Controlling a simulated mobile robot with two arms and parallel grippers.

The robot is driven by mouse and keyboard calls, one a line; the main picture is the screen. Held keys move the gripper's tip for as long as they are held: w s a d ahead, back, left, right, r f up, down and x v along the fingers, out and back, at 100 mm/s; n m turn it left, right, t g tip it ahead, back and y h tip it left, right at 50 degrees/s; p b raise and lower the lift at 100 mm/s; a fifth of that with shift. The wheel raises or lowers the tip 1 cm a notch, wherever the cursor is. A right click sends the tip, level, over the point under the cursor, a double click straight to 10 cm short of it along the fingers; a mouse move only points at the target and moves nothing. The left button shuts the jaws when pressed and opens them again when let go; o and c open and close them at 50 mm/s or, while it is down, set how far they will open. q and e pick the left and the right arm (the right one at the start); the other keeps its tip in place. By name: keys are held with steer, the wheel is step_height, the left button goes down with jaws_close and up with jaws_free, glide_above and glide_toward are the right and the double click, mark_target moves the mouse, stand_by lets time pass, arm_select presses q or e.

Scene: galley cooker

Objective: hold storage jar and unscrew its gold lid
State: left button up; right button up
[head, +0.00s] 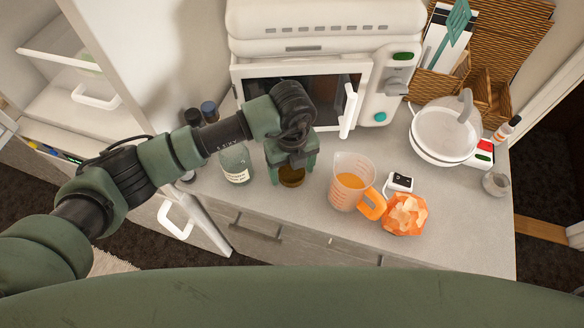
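My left gripper (292,174) points down at the counter in front of the microwave, with one finger on each side of a small round brownish-gold thing (291,178). This looks like the storage jar with its gold lid, but the gripper hides most of it. I cannot tell whether the fingers touch it or stand just clear of it. A clear glass container with a white label (236,166) stands upright to the left of the gripper, apart from it. My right gripper is not in view.
A measuring jug (345,187) with orange liquid and an orange faceted object (404,215) stand to the right. Two dark-capped bottles (209,110) are behind my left arm. The microwave (300,80) is close behind. White bowls (440,138) stand at right. The front right counter is clear.

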mark_target(292, 172)
arm_select(q)
steer(key=shift+r, duration=0.1)
steer(key=shift+r, duration=0.2)
step_height(292, 172, up, 12)
steer(key=b, duration=0.3)
steer(key=shift+b, duration=0.35)
steer(key=shift+f, duration=0.15)
